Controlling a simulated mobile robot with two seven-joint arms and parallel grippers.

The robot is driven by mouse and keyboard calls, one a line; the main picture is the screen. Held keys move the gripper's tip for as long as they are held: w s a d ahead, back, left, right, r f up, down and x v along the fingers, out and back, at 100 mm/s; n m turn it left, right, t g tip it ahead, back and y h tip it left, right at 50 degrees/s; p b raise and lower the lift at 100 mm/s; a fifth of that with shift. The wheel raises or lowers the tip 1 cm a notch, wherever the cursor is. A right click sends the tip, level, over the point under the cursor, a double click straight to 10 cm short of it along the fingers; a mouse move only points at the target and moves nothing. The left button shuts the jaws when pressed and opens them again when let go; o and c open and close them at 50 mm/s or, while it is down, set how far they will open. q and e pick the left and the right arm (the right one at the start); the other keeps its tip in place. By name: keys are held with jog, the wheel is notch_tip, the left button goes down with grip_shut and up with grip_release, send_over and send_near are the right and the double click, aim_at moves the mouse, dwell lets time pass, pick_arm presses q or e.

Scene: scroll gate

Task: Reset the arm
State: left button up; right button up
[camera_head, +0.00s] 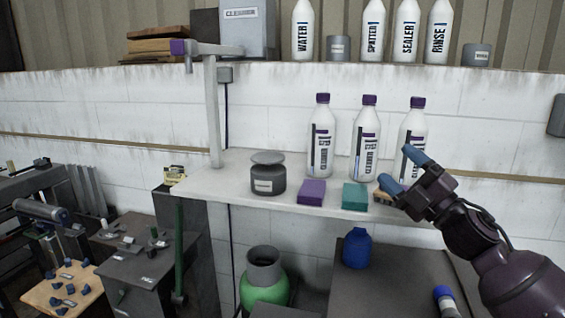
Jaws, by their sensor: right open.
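My right arm comes in from the lower right. Its gripper (404,172) has blue fingertips, spread apart and empty, at the right part of the white shelf. One fingertip overlaps the rightmost white bottle (416,130) in the picture, and the lower one is close to a small orange-brown block (382,196). I cannot tell whether it touches either. My left gripper is not in view.
On the shelf (226,178) stand more purple-capped bottles (321,140), a dark jar (268,178), a purple block (311,192) and a teal block (355,196). Below are a green container (264,290), a blue container (357,250) and a dark surface.

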jog(key=s+d+f+m+h, duration=0.2)
jog(key=s+f+m+h, duration=0.15)
jog(key=f+m, duration=0.45)
jog(key=s+d+f+m+g+h, duration=0.15)
jog(key=f+m+h, duration=0.3)
jog(key=f, duration=0.75)
jog(key=s+d+f+m+t+h, duration=0.1)
jog(key=s+d+f+m+h, duration=0.15)
jog(key=f+m+h, duration=0.55)
jog(key=s+f+m+g, duration=0.3)
jog(key=s+f+g, duration=0.2)
jog(key=s+f, duration=1.5)
jog(key=shift+s+a+m, duration=0.35)
jog(key=shift+s+a, duration=0.05)
jog(key=shift+s, duration=0.35)
jog(key=shift+g, duration=0.25)
